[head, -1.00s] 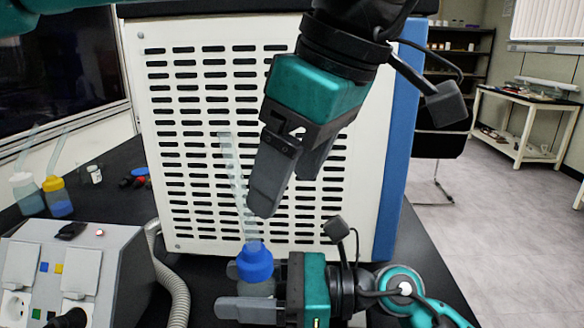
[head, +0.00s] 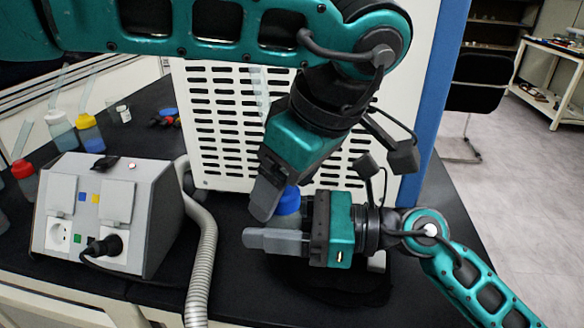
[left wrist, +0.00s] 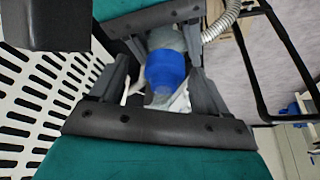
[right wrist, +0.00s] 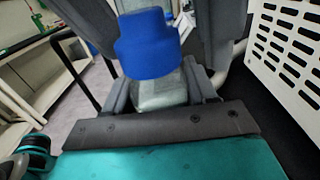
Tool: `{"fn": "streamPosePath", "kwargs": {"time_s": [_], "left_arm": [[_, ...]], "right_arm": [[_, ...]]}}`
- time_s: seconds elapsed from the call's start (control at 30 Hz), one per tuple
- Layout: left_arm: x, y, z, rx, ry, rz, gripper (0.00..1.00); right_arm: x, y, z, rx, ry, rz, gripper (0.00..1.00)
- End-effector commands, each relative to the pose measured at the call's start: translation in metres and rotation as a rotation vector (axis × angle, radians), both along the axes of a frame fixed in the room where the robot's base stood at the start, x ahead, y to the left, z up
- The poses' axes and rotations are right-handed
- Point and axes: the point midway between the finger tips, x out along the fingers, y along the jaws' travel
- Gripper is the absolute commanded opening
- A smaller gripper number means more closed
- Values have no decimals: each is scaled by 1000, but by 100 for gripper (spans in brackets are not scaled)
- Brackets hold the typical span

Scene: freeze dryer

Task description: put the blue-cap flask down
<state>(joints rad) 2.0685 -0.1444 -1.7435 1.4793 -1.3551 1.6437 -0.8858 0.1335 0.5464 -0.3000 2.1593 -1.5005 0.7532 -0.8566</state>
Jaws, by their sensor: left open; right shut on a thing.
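The blue-cap flask (head: 289,201) is in front of the white vented machine, its body mostly hidden in the head view. My right gripper (head: 270,238) is shut on its body below the cap. The right wrist view shows the blue cap (right wrist: 147,45) and clear body between the fingers. My left gripper (head: 268,190) is open and points down, one finger overlapping the cap in the head view. In the left wrist view the blue cap (left wrist: 165,72) lies between its spread fingers. I cannot tell whether the flask's base touches the black bench.
A grey socket box (head: 110,215) and ribbed hose (head: 203,250) stand left of the grippers. White-cap (head: 60,130), yellow-cap (head: 91,135) and red-cap (head: 25,178) flasks stand farther left. The vented machine (head: 215,140) is close behind. Bare black bench (head: 240,290) lies in front.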

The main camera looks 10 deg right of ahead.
Motion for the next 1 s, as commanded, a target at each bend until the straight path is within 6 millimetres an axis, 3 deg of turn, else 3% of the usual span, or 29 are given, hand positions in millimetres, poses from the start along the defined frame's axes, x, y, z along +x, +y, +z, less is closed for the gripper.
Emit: {"fn": "streamPosePath", "kwargs": {"time_s": [0.2, 0.87, 0.9, 1.0], "left_arm": [[0, 0, 0, 0, 0, 0, 75], [1, -1, 1, -6, -4, -1, 12], [1, -2, 1, -7, -5, -1, 12], [1, -1, 1, -7, -5, -1, 12]], "right_arm": [[0, 0, 0, 1, 0, 0, 23], [-2, 2, 0, 1, 0, 6, 23], [-2, 2, 0, 1, 0, 7, 60], [-2, 2, 0, 1, 0, 7, 70]]}}
